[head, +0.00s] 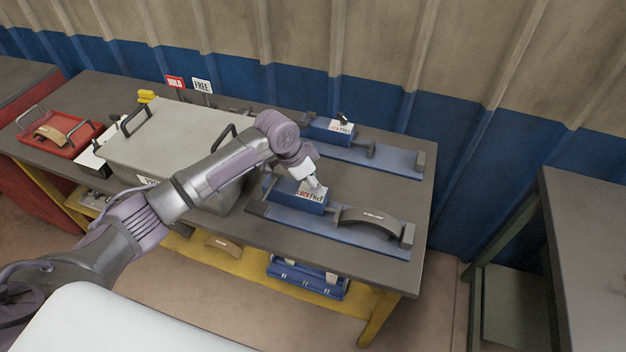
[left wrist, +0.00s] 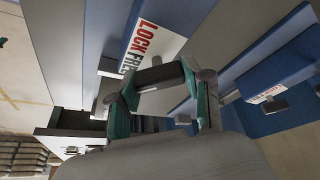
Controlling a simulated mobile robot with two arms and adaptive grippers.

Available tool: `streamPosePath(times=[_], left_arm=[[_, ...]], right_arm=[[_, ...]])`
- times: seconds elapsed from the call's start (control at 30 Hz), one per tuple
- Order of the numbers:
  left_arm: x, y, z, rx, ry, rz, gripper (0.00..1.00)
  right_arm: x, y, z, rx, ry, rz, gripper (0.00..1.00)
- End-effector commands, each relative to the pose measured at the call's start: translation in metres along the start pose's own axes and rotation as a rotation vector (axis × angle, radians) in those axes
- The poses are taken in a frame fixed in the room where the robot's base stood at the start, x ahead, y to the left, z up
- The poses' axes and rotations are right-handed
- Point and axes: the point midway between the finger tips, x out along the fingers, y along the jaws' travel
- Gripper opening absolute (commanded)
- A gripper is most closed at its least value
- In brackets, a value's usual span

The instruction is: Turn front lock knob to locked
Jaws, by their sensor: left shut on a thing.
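The front blue fixture (head: 292,197) stands on the table's front part and has a white label (head: 309,194) reading LOCK and FREE. My left gripper (head: 316,187) reaches down onto the top of this fixture and covers the front lock knob in the head view. In the left wrist view the knob shows as a dark bar (left wrist: 158,75) beside the label (left wrist: 150,42). The left gripper (left wrist: 160,92) is shut on this knob, its teal fingers at either end. Which word the knob points to cannot be told. My right gripper is not in view.
A curved brake shoe (head: 370,222) lies on the front fixture's rail. A similar rear fixture (head: 330,133) with its own knob (head: 343,118) stands behind. A large grey lidded box (head: 165,140) and a red tray (head: 48,147) are to the left. HOLD and FREE signs (head: 188,84) stand at the back.

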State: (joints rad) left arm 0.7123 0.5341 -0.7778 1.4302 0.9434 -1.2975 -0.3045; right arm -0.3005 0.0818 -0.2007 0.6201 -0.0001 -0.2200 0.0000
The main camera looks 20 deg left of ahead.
Motion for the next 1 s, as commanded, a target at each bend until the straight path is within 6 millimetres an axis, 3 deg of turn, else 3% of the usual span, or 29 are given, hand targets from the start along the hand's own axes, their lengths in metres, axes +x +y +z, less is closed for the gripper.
streamPosePath(times=[0.47,1.0], left_arm=[[0.001,-0.001,-0.001,0.313,0.002,0.132,0.15],[0.003,-0.001,-0.001,0.790,0.004,0.326,0.15]], right_arm=[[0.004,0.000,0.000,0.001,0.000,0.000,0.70],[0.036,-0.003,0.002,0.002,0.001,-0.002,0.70]])
